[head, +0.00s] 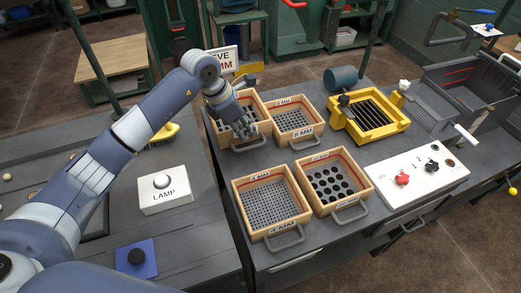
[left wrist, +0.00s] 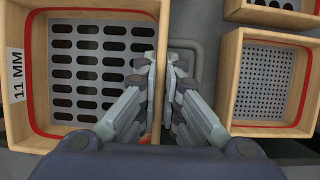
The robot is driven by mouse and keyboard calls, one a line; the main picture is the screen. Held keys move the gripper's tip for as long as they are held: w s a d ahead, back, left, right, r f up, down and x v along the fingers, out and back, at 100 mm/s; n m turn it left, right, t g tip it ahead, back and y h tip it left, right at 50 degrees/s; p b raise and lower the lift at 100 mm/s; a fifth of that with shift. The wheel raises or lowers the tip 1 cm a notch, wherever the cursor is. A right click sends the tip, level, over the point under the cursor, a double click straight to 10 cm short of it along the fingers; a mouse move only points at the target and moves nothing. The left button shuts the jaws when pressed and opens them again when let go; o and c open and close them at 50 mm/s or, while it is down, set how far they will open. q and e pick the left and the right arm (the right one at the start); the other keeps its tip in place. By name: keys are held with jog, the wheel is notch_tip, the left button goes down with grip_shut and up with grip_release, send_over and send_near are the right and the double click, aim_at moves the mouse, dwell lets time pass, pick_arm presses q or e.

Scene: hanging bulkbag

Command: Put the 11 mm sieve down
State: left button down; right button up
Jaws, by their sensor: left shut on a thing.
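The 11 mm sieve (left wrist: 88,143) is a wooden box with a slotted grey plate, a red inner line and an "11 MM" label on its left side in the left wrist view. My left gripper (left wrist: 164,72) is shut on its right wall, one finger on each side. In the head view the left gripper (head: 242,127) covers much of this sieve (head: 224,131), at the back left of the bench. Its handle points towards the front. I cannot tell whether its base fully touches the bench. My right gripper is not in view.
A small-holed sieve (head: 295,119) stands just right. The 4 mm sieve (head: 272,201) and a round-holed sieve (head: 333,181) stand in front. A yellow slotted box (head: 372,126), a white control panel (head: 413,173) and a lamp box (head: 164,190) are around.

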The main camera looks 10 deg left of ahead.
pick_arm(q)
notch_tip(320, 180, down, 3)
jog(key=shift+f, duration=0.2)
notch_tip(320, 180, down, 4)
jog(key=shift+r+p, duration=0.15)
jog(key=shift+p, duration=0.5)
jog(key=shift+f, duration=0.2)
jog(key=c, duration=1.8)
grip_release()
jog(key=shift+o, duration=0.2)
